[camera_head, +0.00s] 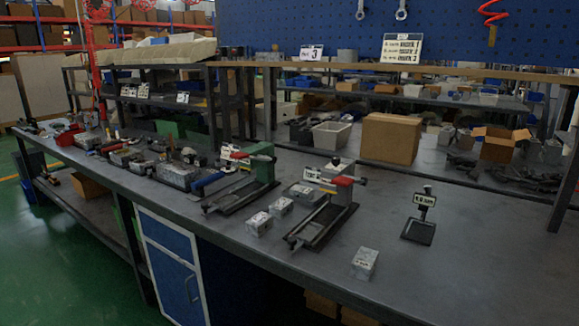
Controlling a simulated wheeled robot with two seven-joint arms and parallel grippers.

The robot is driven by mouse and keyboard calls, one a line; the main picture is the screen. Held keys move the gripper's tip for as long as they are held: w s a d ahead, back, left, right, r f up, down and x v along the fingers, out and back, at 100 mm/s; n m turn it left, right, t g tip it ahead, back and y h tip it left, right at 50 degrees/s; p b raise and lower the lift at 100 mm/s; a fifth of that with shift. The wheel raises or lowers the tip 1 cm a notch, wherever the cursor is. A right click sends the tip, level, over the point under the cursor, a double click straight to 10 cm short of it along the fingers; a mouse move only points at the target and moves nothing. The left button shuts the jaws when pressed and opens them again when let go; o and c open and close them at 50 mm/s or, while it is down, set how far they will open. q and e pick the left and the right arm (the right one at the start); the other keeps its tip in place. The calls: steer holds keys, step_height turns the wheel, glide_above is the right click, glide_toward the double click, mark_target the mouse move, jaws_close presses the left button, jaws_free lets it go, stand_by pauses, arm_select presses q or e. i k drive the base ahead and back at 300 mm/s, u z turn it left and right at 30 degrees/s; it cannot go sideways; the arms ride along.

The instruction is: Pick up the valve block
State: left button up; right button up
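Several small silver-grey metal blocks, which look like the valve blocks, lie on the dark workbench (450,265). One block (365,264) sits alone near the front edge, right of the red-handled fixture. Two more blocks (259,224) and (281,207) sit close together between the two fixtures. A flatter grey block (302,193) lies behind them, and another block (341,167) stands farther back. I cannot tell which one the task means. Neither of my grippers is in view.
A red-handled fixture (320,222) and a green fixture (243,185) stand on the bench. A small sign stand (420,218) is at right. A cardboard box (391,138) and grey bin (331,135) stand behind. Tools crowd the left; the front right is clear.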

mark_target(363, 266)
steer(key=u, duration=1.1)
steer(key=i, duration=2.15)
steer(key=z, duration=2.9)
